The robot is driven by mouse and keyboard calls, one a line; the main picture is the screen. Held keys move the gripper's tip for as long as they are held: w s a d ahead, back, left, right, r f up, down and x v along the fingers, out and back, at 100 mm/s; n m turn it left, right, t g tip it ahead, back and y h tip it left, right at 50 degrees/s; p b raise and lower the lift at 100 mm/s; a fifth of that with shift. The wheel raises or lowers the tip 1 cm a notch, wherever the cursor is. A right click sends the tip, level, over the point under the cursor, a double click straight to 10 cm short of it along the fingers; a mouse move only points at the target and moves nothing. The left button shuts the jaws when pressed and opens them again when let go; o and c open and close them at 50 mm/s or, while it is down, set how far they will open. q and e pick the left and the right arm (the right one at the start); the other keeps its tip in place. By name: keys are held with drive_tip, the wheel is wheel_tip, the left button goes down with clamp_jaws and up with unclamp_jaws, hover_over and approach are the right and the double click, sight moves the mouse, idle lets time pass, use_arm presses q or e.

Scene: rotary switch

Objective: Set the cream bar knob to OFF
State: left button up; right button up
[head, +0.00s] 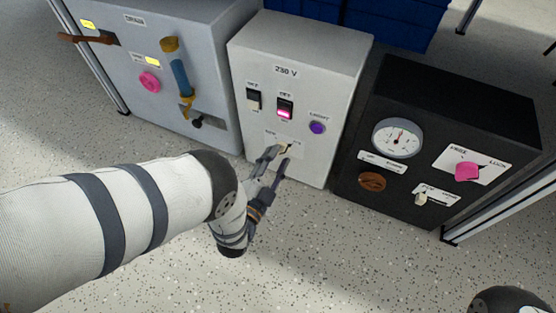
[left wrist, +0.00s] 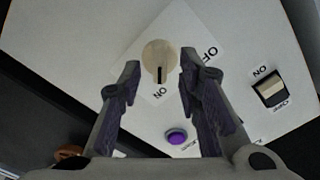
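The cream bar knob (left wrist: 160,55) sits on a white label plate on the front of the light grey box marked 230 V. The dark mark on the knob points to the ON print (left wrist: 160,93); the OFF print (left wrist: 209,55) is to its right in the left wrist view. In the head view the knob (head: 285,148) is partly hidden by my gripper. My left gripper (head: 279,160) is open, its fingertips on either side of the knob; it also shows in the left wrist view (left wrist: 160,72). I cannot tell whether the fingers touch it.
A grey box with levers (head: 215,60) stands left. A black box with a gauge (head: 397,138) stands right.

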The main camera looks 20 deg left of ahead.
use_arm(q)
drive_tip(key=shift+w, duration=0.35)
drive_tip(key=shift+c, duration=0.6)
clamp_jaws()
